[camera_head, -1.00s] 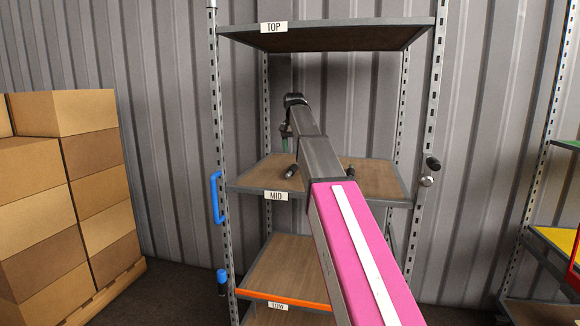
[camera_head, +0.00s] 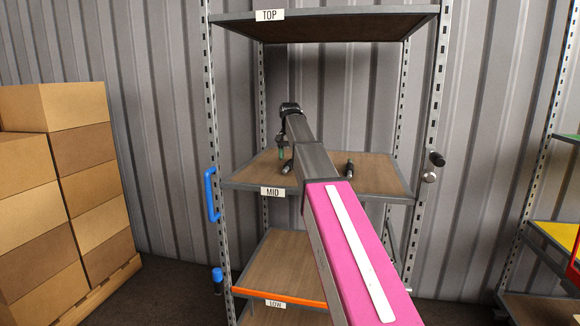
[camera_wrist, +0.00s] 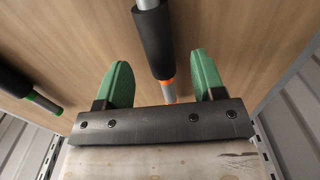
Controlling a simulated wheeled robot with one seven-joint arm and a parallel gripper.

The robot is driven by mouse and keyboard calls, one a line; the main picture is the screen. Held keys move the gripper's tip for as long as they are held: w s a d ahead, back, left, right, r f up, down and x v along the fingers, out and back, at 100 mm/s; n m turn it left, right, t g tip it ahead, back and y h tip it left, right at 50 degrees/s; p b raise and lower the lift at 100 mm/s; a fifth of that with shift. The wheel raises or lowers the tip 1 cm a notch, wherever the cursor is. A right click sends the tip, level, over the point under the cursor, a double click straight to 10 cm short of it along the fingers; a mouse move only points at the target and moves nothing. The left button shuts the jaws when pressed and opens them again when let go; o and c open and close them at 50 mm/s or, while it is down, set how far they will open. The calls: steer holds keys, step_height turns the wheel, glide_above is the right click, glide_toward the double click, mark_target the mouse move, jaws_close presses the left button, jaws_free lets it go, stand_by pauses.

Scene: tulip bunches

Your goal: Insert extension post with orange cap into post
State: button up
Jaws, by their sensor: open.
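The extension post (camera_wrist: 152,40) with a black sleeve and an orange ring (camera_wrist: 168,82) lies on the wooden MID shelf. It also shows in the head view (camera_head: 288,167). My gripper (camera_wrist: 161,62) has green fingers, open on either side of this post. A gap shows beside each finger; I cannot tell how far above the shelf they are. A second black-sleeved post (camera_wrist: 25,88) with a green ring lies to the left in the wrist view and to the right in the head view (camera_head: 349,168). I cannot tell which shelf post receives the extension.
The MID shelf (camera_head: 385,178) sits between perforated uprights, with the TOP shelf (camera_head: 330,24) above and the LOW shelf (camera_head: 280,265) below. A blue handle (camera_head: 210,195) is on the left upright, and black and metal knobs (camera_head: 437,159) are on the right. Boxes (camera_head: 70,190) stand left.

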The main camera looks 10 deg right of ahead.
mark_target(290, 161)
steer(key=shift+f, duration=1.6)
steer(key=c, duration=1.1)
steer(key=shift+r, duration=0.15)
